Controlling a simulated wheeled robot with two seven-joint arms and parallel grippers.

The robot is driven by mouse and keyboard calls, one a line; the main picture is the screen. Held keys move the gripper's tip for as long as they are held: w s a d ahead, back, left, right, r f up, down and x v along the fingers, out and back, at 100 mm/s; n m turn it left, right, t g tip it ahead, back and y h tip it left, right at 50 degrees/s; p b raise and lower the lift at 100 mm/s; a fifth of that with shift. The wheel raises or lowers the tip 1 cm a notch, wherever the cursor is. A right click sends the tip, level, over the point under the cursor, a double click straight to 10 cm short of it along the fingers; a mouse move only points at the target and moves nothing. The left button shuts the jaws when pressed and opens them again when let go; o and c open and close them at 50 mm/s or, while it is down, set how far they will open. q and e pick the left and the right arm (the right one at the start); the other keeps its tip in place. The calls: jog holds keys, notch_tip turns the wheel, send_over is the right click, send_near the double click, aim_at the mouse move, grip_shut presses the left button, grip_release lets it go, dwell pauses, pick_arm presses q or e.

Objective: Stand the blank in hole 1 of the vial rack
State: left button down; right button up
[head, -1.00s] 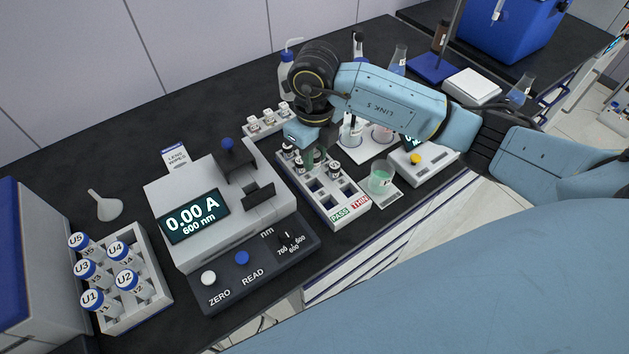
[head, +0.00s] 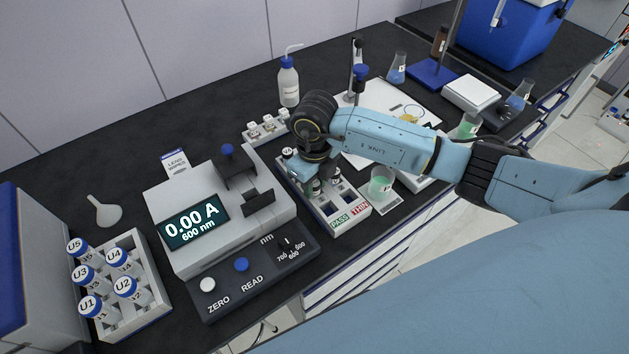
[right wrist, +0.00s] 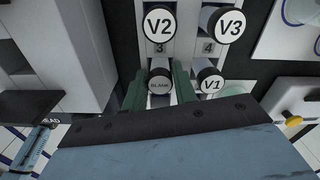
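The vial rack (head: 351,223) is a white block with dark square holes, right of the photometer, with PASS and THIN labels on its near end. My right gripper (head: 321,184) is down over the rack. In the right wrist view its green fingers (right wrist: 160,88) lie on both sides of the dark-capped blank (right wrist: 161,86) and appear closed on it. The blank is upright in the row before holes 3 and 4, left of V1 (right wrist: 211,85); how deep it sits is hidden. V2 (right wrist: 160,22) and V3 (right wrist: 229,24) stand behind. My left gripper is not in view.
The photometer (head: 225,215) reading 0.00 A stands close left of the rack. A beaker of green liquid (head: 381,184) is close right. A rack of U vials (head: 150,309) is at far left. A wash bottle (head: 288,82) stands behind.

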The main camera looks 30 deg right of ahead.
jog(key=shift+o, duration=0.3)
jog(key=shift+r, duration=0.1)
notch_tip(320, 180, up, 12)
dwell(0.4)
